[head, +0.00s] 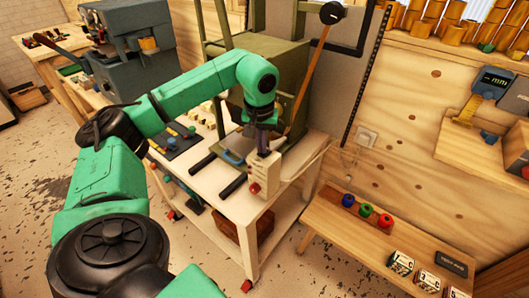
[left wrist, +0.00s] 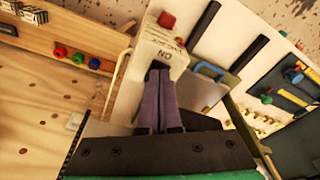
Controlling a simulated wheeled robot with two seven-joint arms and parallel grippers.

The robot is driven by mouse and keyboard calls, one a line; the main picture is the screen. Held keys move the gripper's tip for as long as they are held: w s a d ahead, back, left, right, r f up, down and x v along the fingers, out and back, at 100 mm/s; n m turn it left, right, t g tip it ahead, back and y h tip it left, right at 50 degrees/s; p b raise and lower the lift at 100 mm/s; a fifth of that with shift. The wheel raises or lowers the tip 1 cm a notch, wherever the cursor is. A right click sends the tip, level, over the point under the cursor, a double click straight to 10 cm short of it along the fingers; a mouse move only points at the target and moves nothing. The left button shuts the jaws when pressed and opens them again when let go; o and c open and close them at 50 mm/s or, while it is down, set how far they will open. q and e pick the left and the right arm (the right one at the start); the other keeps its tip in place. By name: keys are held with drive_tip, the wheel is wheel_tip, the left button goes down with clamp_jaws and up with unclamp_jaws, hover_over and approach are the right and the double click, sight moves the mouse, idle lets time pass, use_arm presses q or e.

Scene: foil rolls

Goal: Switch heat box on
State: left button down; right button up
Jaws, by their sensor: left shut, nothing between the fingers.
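The heat box (head: 262,176) is a small cream box on the front corner of the white table, below the olive-green press. In the left wrist view its face (left wrist: 154,49) shows "ON" lettering, with a red knob (left wrist: 166,20) at the end away from my fingers. The red knob also shows low on the box in the head view (head: 254,187). My left gripper (head: 263,149) points down at the top of the box. Its purple-grey fingers (left wrist: 160,72) are shut and empty, close to the "ON" lettering; I cannot tell whether they touch it. My right gripper is out of view.
The olive-green press (head: 274,65) with a long wooden lever (head: 308,75) stands just behind. Black handles (head: 233,185) lie beside the box. A low wooden bench (head: 330,229) with coloured knobs stands right, against the plywood wall.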

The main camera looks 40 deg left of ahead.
use_arm(q)
drive_tip(key=shift+f, duration=0.35)
wheel_tip(320, 180, up, 7)
drive_tip(key=p, duration=0.6)
drive_tip(key=shift+r, duration=0.1)
drive_tip(key=shift+d, duration=0.1)
idle(0.4)
